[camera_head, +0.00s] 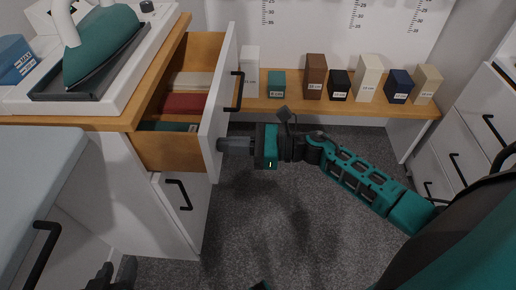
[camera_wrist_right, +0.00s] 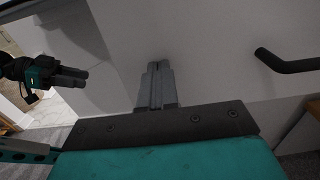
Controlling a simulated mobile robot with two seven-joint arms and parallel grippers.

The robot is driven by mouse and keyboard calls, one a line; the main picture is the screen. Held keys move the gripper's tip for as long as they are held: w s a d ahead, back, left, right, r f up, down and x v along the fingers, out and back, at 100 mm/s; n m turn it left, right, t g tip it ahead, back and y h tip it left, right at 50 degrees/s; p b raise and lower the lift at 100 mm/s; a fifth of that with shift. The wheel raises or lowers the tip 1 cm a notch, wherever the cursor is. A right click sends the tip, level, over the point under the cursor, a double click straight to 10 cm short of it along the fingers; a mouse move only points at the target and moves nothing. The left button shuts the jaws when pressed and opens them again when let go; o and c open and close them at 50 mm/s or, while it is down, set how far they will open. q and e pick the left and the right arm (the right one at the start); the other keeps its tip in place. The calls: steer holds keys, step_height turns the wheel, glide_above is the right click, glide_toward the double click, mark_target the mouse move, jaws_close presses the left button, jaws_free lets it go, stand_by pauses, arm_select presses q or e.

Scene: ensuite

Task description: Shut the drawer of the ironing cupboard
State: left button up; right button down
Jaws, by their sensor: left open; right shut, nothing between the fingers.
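The ironing cupboard's drawer stands open, with its white front (camera_head: 218,105) and wooden box (camera_head: 165,150) showing. Folded cloths (camera_head: 185,104) lie inside. The front has a black handle (camera_head: 238,92), which also shows in the right wrist view (camera_wrist_right: 288,63). My right gripper (camera_head: 221,145) is shut and empty, its fingertips at the outer face of the drawer front, below the handle. In the right wrist view its fingers (camera_wrist_right: 157,66) point at the white panel; contact is hard to tell. My left gripper (camera_head: 114,270) is open, low at the bottom left, partly cut off.
A teal iron (camera_head: 105,45) stands in a tray on the cupboard top. A lower drawer (camera_head: 180,193) looks shut. A low wooden shelf (camera_head: 300,105) with several labelled boxes runs behind. White drawers (camera_head: 455,140) stand at right. Carpet (camera_head: 270,225) is clear.

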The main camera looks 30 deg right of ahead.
steer(key=b+x, duration=0.4)
steer(key=x, duration=1.1)
steer(key=shift+w, duration=0.15)
steer(key=shift+a+r, duration=0.15)
steer(key=shift+w+r, duration=0.1)
